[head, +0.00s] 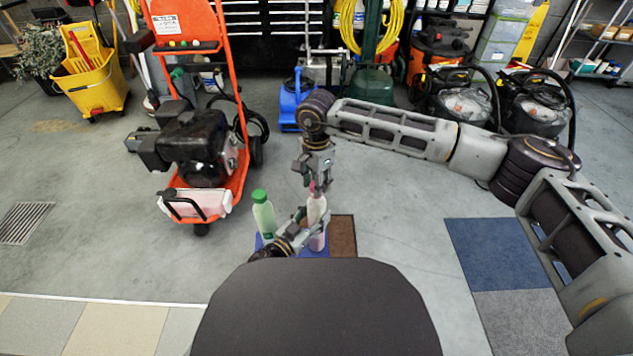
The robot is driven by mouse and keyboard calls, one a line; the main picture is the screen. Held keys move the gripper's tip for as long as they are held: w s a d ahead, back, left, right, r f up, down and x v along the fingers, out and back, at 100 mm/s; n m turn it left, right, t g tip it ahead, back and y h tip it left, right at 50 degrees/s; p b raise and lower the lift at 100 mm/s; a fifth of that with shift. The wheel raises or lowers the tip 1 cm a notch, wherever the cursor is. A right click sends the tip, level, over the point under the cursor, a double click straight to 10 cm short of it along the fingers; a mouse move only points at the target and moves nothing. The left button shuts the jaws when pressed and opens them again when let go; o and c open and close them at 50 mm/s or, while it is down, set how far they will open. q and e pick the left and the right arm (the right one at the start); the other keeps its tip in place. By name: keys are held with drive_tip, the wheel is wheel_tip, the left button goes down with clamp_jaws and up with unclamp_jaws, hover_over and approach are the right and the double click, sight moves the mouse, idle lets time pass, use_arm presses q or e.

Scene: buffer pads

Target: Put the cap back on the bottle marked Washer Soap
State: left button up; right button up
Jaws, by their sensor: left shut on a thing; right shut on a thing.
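A pale bottle (317,213) with a pinkish lower part stands upright on a blue pad (322,252) just beyond my dark body. My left gripper (303,222) comes in low from the left and is shut on this bottle. My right gripper (314,182) points down from above and is shut on a small pink cap (313,188) at the bottle's top. I cannot tell whether the cap touches the bottle's neck. A second bottle (264,215), pale green with a green cap, stands to the left. The labels are too small to read.
A brown pad (342,237) adjoins the blue one. An orange pressure washer (205,150) stands at the left, a blue machine (292,100) behind. Blue (490,250) and grey (520,320) mats lie at the right. Grey floor between is clear.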

drive_tip(key=shift+f, duration=0.55)
idle(0.4)
